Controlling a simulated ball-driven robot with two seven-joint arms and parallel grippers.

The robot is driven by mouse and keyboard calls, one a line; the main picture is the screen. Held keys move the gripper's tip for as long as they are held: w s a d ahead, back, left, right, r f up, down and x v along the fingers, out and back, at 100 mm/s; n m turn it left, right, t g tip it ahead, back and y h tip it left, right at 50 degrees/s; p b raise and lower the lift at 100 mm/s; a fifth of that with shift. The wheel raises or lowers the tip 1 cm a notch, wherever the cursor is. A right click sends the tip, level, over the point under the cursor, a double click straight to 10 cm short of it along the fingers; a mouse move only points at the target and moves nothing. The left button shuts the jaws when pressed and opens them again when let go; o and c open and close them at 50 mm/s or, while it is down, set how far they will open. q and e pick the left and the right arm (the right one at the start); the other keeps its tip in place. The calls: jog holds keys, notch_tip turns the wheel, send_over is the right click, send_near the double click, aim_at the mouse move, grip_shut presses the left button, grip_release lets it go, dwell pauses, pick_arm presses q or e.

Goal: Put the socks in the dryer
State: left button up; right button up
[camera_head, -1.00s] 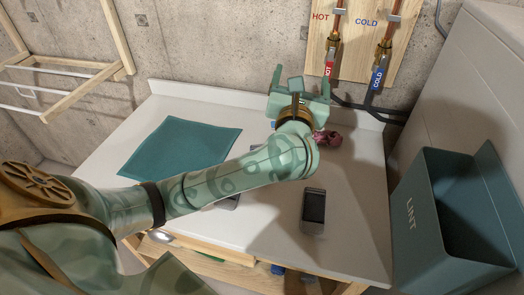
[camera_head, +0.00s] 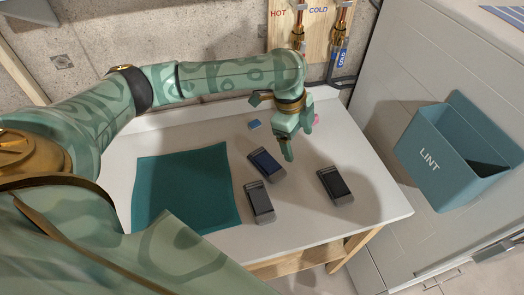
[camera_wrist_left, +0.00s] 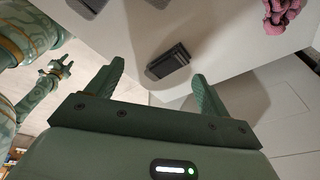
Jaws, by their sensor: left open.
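The socks, a pink knitted bundle (camera_wrist_left: 282,14), lie on the white table at the top right of the left wrist view. In the head view only a pink sliver (camera_head: 316,120) shows behind my left gripper (camera_head: 288,140). That gripper is open and empty, pointing down above the table; its spread fingers show in the left wrist view (camera_wrist_left: 157,74), with the socks beyond them to the right. My right gripper (camera_wrist_left: 57,68) shows small at the left of the wrist view; its jaw state is unclear. A large pale machine (camera_head: 390,85), possibly the dryer, stands right of the table; no door opening shows.
Several dark handheld devices lie near my left gripper, one at its front right (camera_head: 335,185) and another at front left (camera_head: 260,203). A teal cloth (camera_head: 185,190) covers the table's left. A LINT bin (camera_head: 430,160) juts from the machine. Pipes (camera_head: 338,40) stand behind.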

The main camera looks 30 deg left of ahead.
pick_arm(q)
jog(key=a+m+y, duration=0.2)
jog(key=a, duration=0.2)
jog(key=m+y+b, duration=0.2)
jog(key=b, duration=0.3)
send_over(268, 162)
jog(key=d, duration=0.1)
jog(key=shift+g, duration=0.3)
jog(key=f, duration=1.1)
jog(key=shift+s+d, duration=0.1)
jog(key=shift+s, duration=0.15)
jog(key=shift+a+f, duration=0.2)
jog(key=shift+f, duration=0.55)
jog(key=f+b, duration=0.2)
jog(key=f, duration=0.2)
jog(key=shift+w+a+f+b, duration=0.2)
jog(key=shift+a+f+b, duration=0.05)
jog(key=shift+a+b, duration=0.15)
jog(key=shift+r, duration=0.1)
pick_arm(e)
notch_tip(268, 162, down, 8)
jog(key=s, duration=0.1)
jog(key=shift+s, duration=0.2)
pick_arm(q)
jog(key=c, duration=1.1)
pick_arm(e)
jog(key=shift+d+r, duration=0.1)
jog(key=shift+d, duration=0.05)
